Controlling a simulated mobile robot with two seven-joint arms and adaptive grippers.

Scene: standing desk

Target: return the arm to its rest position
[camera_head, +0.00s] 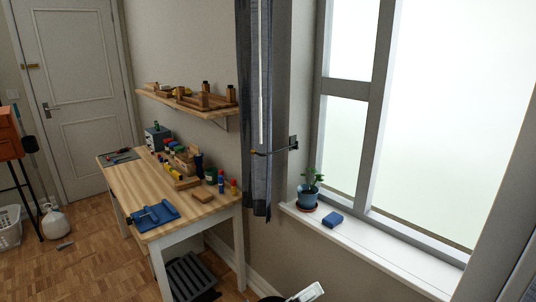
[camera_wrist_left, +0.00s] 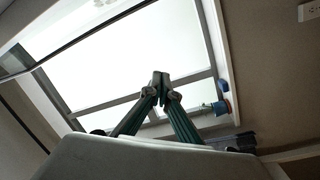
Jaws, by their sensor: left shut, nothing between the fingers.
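My left gripper (camera_wrist_left: 161,82) shows in the left wrist view, its two dark green fingers meeting at the tips with nothing between them. It is seen against the bright window (camera_wrist_left: 125,55), clear of any object. In the head view only a small white and dark part, apparently of my arm, shows at the bottom edge; the fingertips cannot be made out there. My right gripper is in neither view.
A wooden desk (camera_head: 150,182) with a blue tray (camera_head: 154,215) and several small items stands left. A shelf (camera_head: 160,98) hangs above it. A dark curtain (camera_head: 256,100) hangs between.

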